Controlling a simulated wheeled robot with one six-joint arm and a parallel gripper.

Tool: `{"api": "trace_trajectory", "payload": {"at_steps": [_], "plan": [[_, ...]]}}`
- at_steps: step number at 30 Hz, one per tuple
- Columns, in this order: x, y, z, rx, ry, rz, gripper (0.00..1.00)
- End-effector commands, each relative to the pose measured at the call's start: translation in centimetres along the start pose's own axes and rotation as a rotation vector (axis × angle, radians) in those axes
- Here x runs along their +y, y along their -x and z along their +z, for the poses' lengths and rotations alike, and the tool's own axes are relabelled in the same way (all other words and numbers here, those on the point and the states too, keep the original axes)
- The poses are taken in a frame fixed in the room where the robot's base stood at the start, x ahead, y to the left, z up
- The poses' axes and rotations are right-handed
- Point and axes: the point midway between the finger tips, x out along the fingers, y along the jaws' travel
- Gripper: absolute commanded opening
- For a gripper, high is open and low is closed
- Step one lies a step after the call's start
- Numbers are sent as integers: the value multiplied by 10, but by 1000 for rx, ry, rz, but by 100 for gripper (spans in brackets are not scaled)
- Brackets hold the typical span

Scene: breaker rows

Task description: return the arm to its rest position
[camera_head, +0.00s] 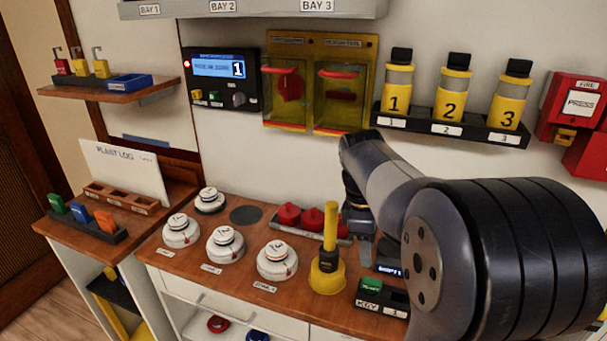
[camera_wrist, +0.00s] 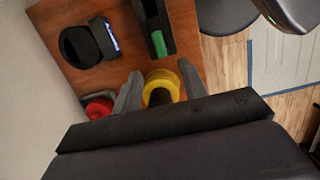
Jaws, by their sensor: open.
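My arm reaches in from the right of the head view, and its dark links cover part of the bench and wall. My gripper (camera_head: 372,250) points down over the bench's right part, just right of the yellow tool with an upright handle (camera_head: 328,262). In the wrist view my gripper (camera_wrist: 160,88) shows two grey fingers spread apart. The yellow tool (camera_wrist: 162,84) appears between and beyond them. I see nothing held, though whether the fingers touch the tool cannot be told.
White round detectors (camera_head: 225,244) and red pieces (camera_head: 300,215) stand on the wooden bench. A key holder (camera_head: 382,295) with a green tag is near the front. Yellow bottles (camera_head: 452,90) sit on a wall rack above my arm; a red fire box (camera_head: 575,105) hangs right.

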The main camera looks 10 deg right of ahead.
Motion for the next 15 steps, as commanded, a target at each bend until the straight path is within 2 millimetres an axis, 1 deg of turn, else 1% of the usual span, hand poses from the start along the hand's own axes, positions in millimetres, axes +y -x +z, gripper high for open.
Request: {"api": "trace_trajectory", "payload": {"at_steps": [9, 15], "plan": [[0, -60, 0, -2, 0, -4, 41], [0, -91, 0, -1, -1, -2, 41]]}}
